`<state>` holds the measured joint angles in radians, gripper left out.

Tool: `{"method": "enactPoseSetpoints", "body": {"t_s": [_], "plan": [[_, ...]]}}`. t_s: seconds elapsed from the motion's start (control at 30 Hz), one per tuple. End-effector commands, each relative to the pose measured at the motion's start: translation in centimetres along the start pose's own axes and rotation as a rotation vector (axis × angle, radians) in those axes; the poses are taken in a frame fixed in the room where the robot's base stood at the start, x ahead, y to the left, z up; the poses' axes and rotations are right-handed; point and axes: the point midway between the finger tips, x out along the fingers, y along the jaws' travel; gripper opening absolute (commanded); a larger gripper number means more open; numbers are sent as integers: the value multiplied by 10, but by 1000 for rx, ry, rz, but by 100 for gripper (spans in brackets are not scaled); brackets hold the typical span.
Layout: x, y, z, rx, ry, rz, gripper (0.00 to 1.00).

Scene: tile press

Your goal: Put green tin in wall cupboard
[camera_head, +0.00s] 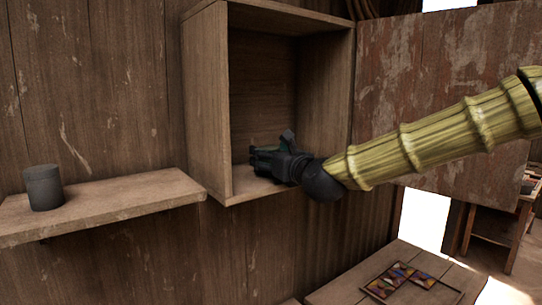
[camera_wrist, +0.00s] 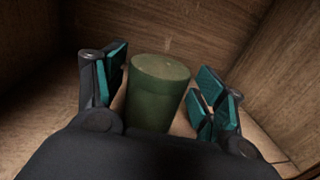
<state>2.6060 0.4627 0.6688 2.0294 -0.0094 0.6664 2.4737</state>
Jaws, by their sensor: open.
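The green tin (camera_wrist: 155,97) stands upright between my gripper's fingers (camera_wrist: 163,90) in the wrist view, on the floor of the wooden wall cupboard (camera_head: 222,150). My gripper is open, with teal pads on both sides of the tin and a visible gap on the right side. In the head view my gripper (camera_head: 272,158) reaches into the lower part of the cupboard and hides the tin. The cupboard door (camera_head: 440,60) stands open to the right.
A dark grey tin (camera_head: 43,187) stands on a wooden shelf (camera_head: 130,199) left of the cupboard. A low table (camera_head: 335,290) with a coloured tile panel (camera_head: 393,280) is below right. My arm passes in front of the open door.

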Motion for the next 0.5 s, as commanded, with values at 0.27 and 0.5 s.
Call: {"method": "enactPoseSetpoints", "body": {"t_s": [0.27,0.5], "plan": [[-4,0,0,1,-1,0,70],[-35,0,-2,2,-2,0,70]]}}
